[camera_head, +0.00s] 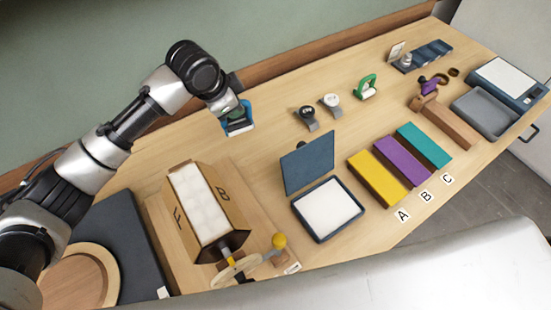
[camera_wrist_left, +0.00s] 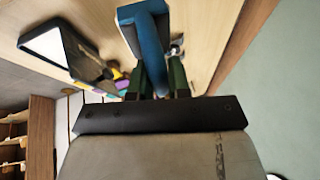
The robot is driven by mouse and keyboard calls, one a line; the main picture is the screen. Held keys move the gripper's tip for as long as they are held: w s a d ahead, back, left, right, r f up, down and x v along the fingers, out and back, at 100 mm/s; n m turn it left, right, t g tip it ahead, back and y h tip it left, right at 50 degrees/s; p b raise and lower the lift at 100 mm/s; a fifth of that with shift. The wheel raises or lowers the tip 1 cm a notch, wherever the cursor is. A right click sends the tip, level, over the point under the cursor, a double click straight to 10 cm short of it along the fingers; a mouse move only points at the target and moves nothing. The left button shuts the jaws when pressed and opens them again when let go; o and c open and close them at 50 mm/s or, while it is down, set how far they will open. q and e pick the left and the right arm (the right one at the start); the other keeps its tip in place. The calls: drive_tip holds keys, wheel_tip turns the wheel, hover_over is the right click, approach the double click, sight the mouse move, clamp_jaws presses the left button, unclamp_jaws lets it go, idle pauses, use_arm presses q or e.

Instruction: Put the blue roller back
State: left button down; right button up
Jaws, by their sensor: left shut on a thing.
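The blue roller (camera_head: 238,124) is held in my left gripper (camera_head: 235,108), above the back part of the table. In the left wrist view, the blue roller (camera_wrist_left: 150,45) sits upright between the two dark green fingers of my left gripper (camera_wrist_left: 158,78), which is shut on it. The fingers cover part of the roller. My right gripper is not in either view.
A green roller-like tool (camera_head: 366,88) and two small round gauges (camera_head: 306,112) stand further right. The table's back middle is clear.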

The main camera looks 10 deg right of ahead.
use_arm(q)
drive_tip(key=w+d+f+n+b, duration=0.1)
drive_tip(key=w+d+f+b, duration=0.15)
drive_tip(key=d, duration=0.25)
drive_tip(key=w+d+f+b, duration=0.1)
drive_tip(key=d+f+b, duration=0.2)
drive_tip(key=d, duration=0.2)
drive_tip(key=shift+t, duration=0.4)
wheel_tip(320, 180, down, 10)
drive_tip(key=shift+s+d+r+p, duration=0.1)
drive_tip(key=shift+s+d+p, duration=0.05)
drive_tip(key=shift+p, duration=0.9)
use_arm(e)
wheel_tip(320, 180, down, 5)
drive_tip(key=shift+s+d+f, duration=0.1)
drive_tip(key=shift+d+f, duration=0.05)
use_arm(q)
drive_tip(key=shift+f, duration=0.25)
drive_tip(key=c, duration=1.1)
unclamp_jaws()
